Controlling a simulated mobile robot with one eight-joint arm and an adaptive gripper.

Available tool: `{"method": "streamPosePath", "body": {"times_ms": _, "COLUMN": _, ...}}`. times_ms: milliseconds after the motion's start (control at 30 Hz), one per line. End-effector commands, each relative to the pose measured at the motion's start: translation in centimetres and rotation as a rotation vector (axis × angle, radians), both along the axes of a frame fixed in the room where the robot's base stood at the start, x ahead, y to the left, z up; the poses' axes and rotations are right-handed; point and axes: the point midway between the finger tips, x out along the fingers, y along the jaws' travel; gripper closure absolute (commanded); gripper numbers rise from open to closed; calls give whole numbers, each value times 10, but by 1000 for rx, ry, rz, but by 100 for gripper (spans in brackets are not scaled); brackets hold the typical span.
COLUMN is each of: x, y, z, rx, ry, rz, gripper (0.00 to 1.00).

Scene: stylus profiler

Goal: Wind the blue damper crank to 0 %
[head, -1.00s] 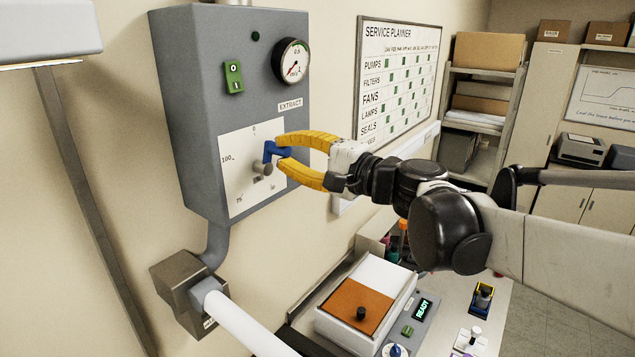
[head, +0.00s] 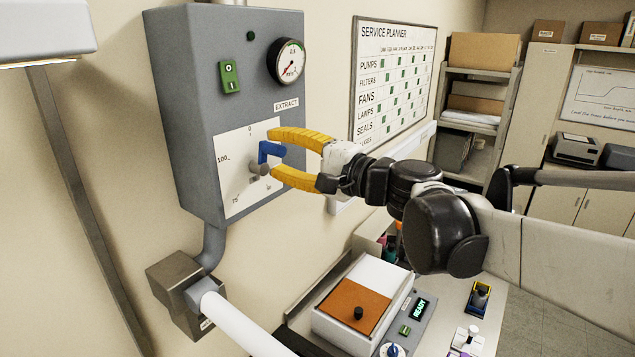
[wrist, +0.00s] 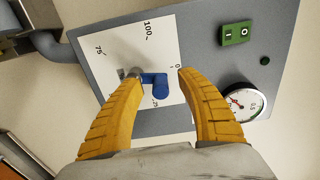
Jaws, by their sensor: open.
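The blue damper crank (head: 270,149) stands out from a white dial plate (head: 232,190) on the grey wall box. My gripper (head: 274,153) is open, with yellow fingers above and below the crank handle in the head view. In the wrist view the crank (wrist: 160,85) lies between the fingertips (wrist: 157,75), with a gap to the right finger. The left fingertip overlaps the hub area, so contact there cannot be told.
The box carries a green switch (head: 229,77), a round gauge (head: 290,62) and an "EXTRACT" label (head: 287,104). A grey conduit and white pipe (head: 240,325) run below. A bench instrument with an orange panel (head: 355,306) stands below my arm.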

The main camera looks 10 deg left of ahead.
Motion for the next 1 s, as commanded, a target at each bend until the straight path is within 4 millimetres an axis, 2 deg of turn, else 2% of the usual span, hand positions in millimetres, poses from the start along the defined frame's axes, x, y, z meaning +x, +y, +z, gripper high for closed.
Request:
{"method": "streamPosePath", "body": {"times_ms": 167, "x": -3, "y": -9, "z": 0, "rx": 0, "ry": 0, "rz": -1, "gripper": 55}}
{"method": "streamPosePath", "body": {"times_ms": 633, "x": -26, "y": -66, "z": 0, "rx": 0, "ry": 0, "rz": -3, "gripper": 55}}
{"method": "streamPosePath", "body": {"times_ms": 800, "x": -31, "y": -74, "z": 0, "rx": 0, "ry": 0, "rz": 0, "gripper": 55}}
{"method": "streamPosePath", "body": {"times_ms": 1000, "x": -31, "y": -74, "z": 0, "rx": 0, "ry": 0, "rz": 0, "gripper": 55}}
